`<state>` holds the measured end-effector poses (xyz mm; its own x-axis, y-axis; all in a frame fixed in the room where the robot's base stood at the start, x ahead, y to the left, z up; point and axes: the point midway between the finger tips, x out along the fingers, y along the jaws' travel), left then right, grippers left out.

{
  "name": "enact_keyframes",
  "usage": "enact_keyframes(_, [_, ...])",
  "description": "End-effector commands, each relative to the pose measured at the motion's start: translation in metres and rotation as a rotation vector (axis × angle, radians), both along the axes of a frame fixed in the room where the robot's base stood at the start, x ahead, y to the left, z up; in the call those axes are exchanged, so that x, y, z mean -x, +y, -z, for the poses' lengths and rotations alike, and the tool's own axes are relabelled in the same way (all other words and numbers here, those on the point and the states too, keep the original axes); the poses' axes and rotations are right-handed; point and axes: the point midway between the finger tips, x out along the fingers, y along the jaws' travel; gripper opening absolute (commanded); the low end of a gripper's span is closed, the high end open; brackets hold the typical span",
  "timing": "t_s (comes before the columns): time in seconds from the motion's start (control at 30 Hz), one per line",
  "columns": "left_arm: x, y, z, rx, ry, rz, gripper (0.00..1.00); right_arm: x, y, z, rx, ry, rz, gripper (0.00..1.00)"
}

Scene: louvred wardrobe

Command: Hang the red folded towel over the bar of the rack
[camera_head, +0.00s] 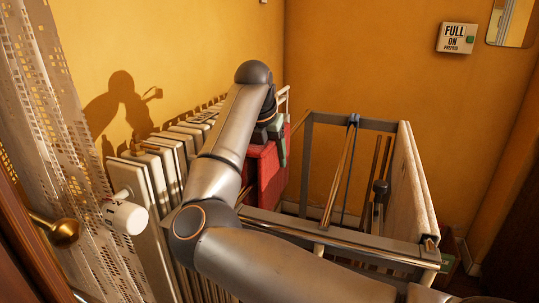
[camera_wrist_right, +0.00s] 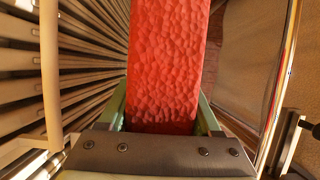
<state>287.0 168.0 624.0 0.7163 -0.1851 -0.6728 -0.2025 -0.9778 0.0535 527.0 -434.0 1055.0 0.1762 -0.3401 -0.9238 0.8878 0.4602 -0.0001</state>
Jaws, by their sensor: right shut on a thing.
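The red folded towel (camera_head: 268,172) hangs from my right gripper (camera_head: 270,132) in the head view, between the radiator and the rack. My right gripper is shut on it, with green fingers on either side. In the right wrist view the red towel (camera_wrist_right: 165,60) runs up the picture from between the fingers (camera_wrist_right: 162,115). The rack (camera_head: 330,238) stands to the right of the towel, with metal bars (camera_head: 340,175) across its frame. My arm hides part of the rack's near left side and part of the towel. I cannot tell whether the towel touches the rack. My left gripper is not in view.
A pale radiator (camera_head: 150,185) with a white valve knob (camera_head: 125,215) stands close on the left along the yellow wall. A whitish cloth (camera_head: 410,185) hangs on the rack's right side. A perforated white curtain (camera_head: 65,130) hangs at the far left.

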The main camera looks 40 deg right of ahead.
Motion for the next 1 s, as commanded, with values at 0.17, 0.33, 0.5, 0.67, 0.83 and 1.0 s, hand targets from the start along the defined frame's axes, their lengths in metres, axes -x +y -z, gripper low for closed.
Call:
enact_keyframes(0.17, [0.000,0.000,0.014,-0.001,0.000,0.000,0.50,0.000,0.000,0.013,0.000,-0.001,0.000,0.00])
enact_keyframes(0.33, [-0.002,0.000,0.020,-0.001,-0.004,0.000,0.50,0.000,0.000,0.022,0.000,0.000,0.000,0.00])
enact_keyframes(0.5, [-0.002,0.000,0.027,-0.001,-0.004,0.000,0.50,0.000,0.000,0.032,0.000,0.000,0.000,0.00])
enact_keyframes(0.67, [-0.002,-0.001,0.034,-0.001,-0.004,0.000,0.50,0.000,0.000,0.040,0.000,0.000,0.000,0.00])
enact_keyframes(0.83, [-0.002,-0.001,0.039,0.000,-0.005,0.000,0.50,0.000,0.000,0.048,0.001,0.000,0.000,0.00])
enact_keyframes(1.0, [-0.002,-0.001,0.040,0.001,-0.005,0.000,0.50,0.000,0.000,0.049,0.001,0.000,0.000,0.00])
